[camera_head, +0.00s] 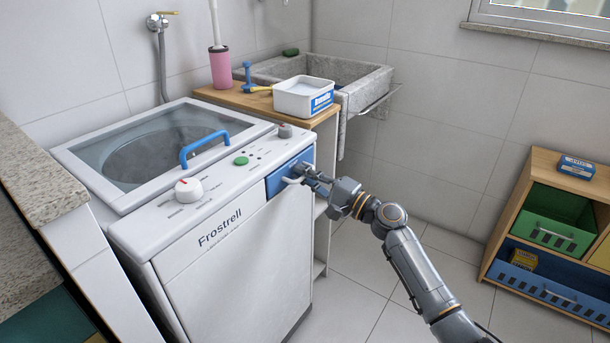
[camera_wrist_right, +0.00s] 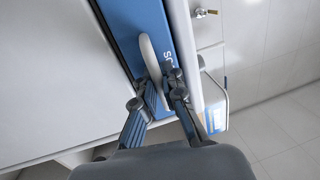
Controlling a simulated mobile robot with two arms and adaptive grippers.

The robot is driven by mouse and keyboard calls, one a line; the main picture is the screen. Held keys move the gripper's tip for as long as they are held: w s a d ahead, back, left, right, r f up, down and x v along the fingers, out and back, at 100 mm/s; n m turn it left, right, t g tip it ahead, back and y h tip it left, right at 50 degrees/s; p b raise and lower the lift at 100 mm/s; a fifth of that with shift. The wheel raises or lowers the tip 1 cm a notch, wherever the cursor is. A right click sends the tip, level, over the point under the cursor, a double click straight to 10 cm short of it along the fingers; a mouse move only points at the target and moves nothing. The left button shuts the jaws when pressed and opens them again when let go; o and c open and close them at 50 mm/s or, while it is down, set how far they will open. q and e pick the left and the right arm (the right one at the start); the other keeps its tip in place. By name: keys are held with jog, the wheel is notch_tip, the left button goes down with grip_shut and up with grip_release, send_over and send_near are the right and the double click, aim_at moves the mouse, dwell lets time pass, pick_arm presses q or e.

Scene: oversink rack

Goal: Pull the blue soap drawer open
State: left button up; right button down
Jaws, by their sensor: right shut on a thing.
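The blue soap drawer (camera_head: 285,176) is in the upper front of the white washing machine (camera_head: 230,255), near its right corner. Its blue front looks flush or nearly flush with the machine. In the right wrist view the blue drawer front (camera_wrist_right: 128,22) carries a pale handle (camera_wrist_right: 150,56). My right gripper (camera_head: 301,177) is at the drawer's handle, and in the right wrist view its fingers (camera_wrist_right: 162,82) are shut on the handle's lower end. The fingers hide part of the handle. My left gripper is not in view.
A wooden shelf (camera_head: 262,100) with a white tub (camera_head: 303,97) and a stone sink (camera_head: 362,84) stand behind the machine. A wooden cabinet (camera_head: 540,165) with coloured bins is at the right. The tiled floor between is clear.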

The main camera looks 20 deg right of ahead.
jog(key=r+v, duration=0.1)
jog(key=v, duration=0.8)
jog(key=shift+s+b, duration=0.2)
jog(key=shift+b, duration=0.25)
jog(key=shift+r, duration=0.1)
jog(key=c, duration=1.7)
grip_release()
jog(key=shift+c, duration=0.2)
jog(key=shift+d, duration=0.1)
jog(key=v, duration=1.2)
